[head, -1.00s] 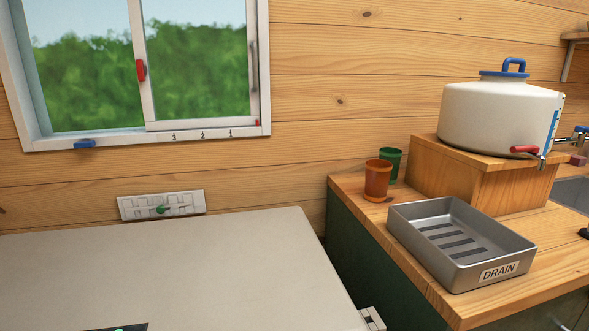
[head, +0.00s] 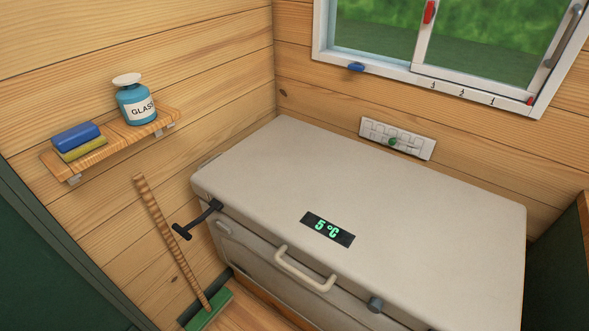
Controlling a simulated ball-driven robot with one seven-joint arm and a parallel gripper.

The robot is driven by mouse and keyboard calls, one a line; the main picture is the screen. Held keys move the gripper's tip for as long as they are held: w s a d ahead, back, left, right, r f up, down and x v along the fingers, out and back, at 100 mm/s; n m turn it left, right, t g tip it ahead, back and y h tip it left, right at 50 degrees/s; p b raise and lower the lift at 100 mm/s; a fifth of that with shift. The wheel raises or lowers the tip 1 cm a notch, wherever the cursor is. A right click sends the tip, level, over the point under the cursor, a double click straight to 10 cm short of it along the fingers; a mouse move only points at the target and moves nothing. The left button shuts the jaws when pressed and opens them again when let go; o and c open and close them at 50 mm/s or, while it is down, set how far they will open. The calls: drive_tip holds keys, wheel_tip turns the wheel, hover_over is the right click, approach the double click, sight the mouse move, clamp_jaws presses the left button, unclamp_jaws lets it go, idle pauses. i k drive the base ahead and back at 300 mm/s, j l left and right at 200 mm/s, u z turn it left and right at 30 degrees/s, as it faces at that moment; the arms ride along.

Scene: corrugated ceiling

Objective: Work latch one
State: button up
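A pale chest cooler (head: 400,215) with a closed lid and a green "5 °C" display (head: 327,229) stands against the wooden wall. A black T-shaped latch handle (head: 200,218) sticks out at its left front corner. A cream bar handle (head: 303,272) is on its front, and a grey round knob (head: 375,303) is right of that. I see no number on any of these, so I cannot tell which is latch one. The window (head: 440,50) has a blue tab (head: 356,67), a red handle (head: 429,12) and small marks along its sill. My gripper is not in view.
A broom (head: 172,240) leans left of the cooler, close to the black handle. A wall shelf (head: 110,140) holds a jar marked GLASS (head: 136,103) and sponges (head: 78,140). A white slotted plate with a green knob (head: 397,139) is on the wall behind the cooler.

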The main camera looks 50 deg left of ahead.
sight(215, 205)
drive_tip(key=u, duration=1.75)
